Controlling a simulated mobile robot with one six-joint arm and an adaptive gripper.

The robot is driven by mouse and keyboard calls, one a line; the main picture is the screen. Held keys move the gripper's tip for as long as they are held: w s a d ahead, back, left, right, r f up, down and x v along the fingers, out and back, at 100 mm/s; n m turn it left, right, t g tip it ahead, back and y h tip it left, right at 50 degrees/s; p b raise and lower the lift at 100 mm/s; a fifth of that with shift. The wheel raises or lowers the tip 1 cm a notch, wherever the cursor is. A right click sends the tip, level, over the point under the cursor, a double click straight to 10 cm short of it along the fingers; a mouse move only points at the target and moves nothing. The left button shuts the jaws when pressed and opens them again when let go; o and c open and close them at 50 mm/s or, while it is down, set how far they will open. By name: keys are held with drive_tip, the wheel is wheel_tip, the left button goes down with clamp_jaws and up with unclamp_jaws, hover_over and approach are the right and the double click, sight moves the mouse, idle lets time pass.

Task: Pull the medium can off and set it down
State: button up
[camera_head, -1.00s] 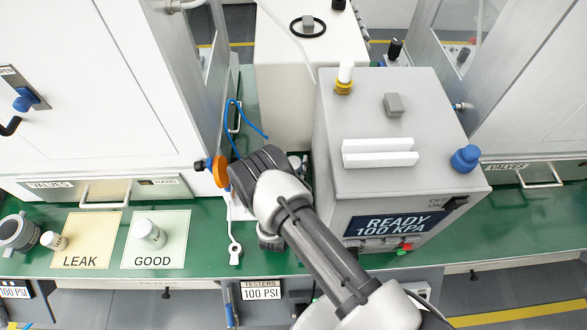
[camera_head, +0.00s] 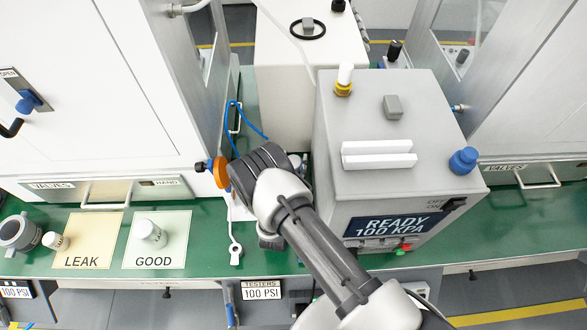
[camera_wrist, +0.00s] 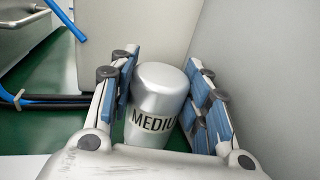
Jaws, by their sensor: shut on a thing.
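The medium can (camera_wrist: 158,92) is a silver cylinder with a rounded end, labelled "MEDIU…" in the wrist view. My gripper (camera_wrist: 160,85) is shut on it, with blue-padded fingers along both sides. Its lower end is hidden by the gripper body. In the head view my gripper (camera_head: 262,165) is by the left side of the grey machine reading "READY 100 KPA" (camera_head: 385,140), and my arm hides most of the can there. I cannot tell whether the can is still attached to anything.
An orange knob (camera_head: 220,172) and blue hose (camera_head: 233,120) are close to my gripper. A white cabinet (camera_head: 90,100) stands behind the mats.

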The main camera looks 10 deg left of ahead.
drive_tip(key=shift+r+p, duration=0.75)
drive_tip(key=shift+r, duration=0.6)
drive_tip(key=shift+r+p, duration=1.35)
drive_tip(key=shift+r, duration=0.65)
